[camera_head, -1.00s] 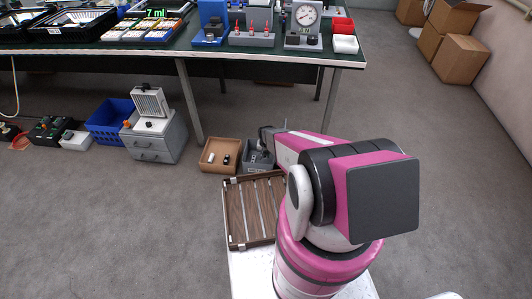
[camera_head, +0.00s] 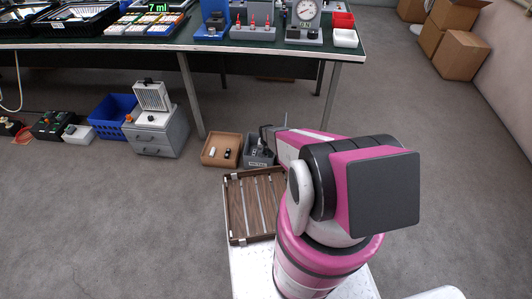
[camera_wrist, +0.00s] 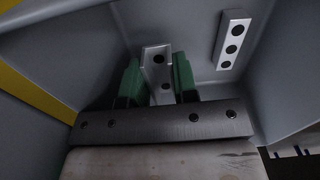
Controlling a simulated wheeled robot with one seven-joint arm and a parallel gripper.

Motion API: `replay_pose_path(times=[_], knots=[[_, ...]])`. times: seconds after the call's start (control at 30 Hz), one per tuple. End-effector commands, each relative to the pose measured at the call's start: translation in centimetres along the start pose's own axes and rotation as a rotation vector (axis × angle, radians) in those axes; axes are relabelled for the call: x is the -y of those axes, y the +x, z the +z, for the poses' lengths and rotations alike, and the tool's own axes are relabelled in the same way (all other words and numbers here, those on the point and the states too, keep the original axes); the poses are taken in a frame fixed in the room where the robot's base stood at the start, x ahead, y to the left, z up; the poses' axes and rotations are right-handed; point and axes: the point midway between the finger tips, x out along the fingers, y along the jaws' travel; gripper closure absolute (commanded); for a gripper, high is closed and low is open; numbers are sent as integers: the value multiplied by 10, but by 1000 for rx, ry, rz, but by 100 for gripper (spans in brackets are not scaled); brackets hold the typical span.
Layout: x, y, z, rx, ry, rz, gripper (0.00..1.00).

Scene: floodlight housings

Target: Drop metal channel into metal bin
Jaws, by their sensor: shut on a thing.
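In the wrist view, my gripper (camera_wrist: 157,82) is shut, its green fingertips on both sides of a pale metal channel (camera_wrist: 156,62) with dark holes. The channel and fingertips are down inside the grey metal bin (camera_wrist: 290,60). A second metal channel (camera_wrist: 232,40) with several holes lies against the bin's inside to the right. I cannot tell whether the held channel touches the bin's bottom. In the head view, the small grey bin (camera_head: 259,163) with a label stands on the floor, and my gripper (camera_head: 266,136) is at it, mostly hidden by my arm.
A brown box (camera_head: 207,158) with small parts stands left of the bin. A brown slatted tray (camera_head: 236,238) with metal strips is in front. A grey drawer cabinet (camera_head: 160,138), a blue basket (camera_head: 108,112) and the green-topped table (camera_head: 100,43) are behind.

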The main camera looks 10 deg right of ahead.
Motion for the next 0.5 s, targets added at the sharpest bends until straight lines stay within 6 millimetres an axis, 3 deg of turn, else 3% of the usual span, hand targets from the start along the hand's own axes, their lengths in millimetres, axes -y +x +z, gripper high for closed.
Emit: replay_pose_path(times=[0.03,0.2,0.23,0.3,0.5], knots=[[3,43,-5,5,14,-13,96],[3,43,-4,5,14,-13,96],[3,43,-4,5,14,-13,63],[3,43,-5,5,14,-13,43],[3,43,-5,5,14,-13,43]])
